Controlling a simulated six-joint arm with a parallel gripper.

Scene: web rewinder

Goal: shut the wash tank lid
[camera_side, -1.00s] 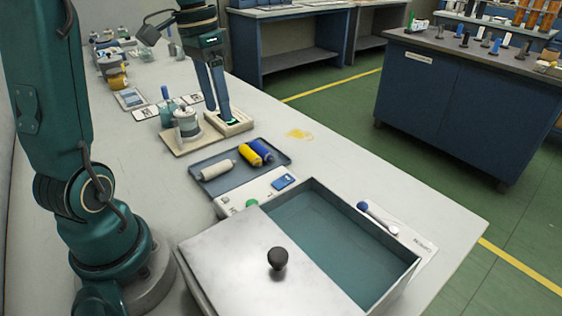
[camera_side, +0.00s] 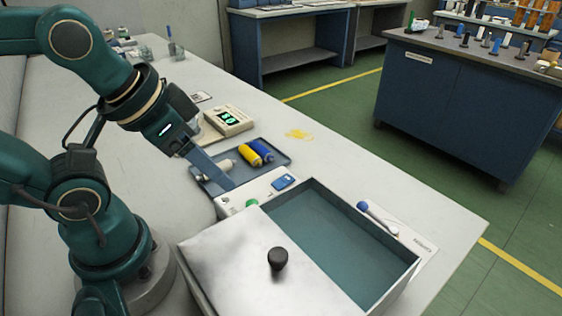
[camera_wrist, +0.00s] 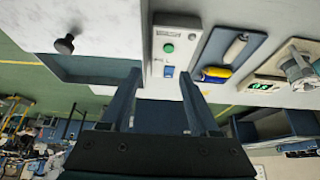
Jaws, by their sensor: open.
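The wash tank (camera_side: 407,277) stands at the front of the bench, a box with dark blue-green inside. Its pale metal lid (camera_side: 225,265) covers the near left part and leaves the right part uncovered. A black round knob (camera_side: 278,258) stands on the lid; it also shows in the wrist view (camera_wrist: 65,44). My gripper (camera_side: 224,184) is open and empty, above the blue-grey tray and behind the tank, apart from the lid. In the wrist view its two fingers (camera_wrist: 160,80) are spread, with the control panel between and beyond them.
A control panel (camera_side: 262,193) with a green button lies between tank and tray. The tray (camera_side: 282,158) holds yellow, blue and white spools. A scale with a green display (camera_side: 229,119) stands behind. A blue-ended tool (camera_side: 378,216) lies right of the tank.

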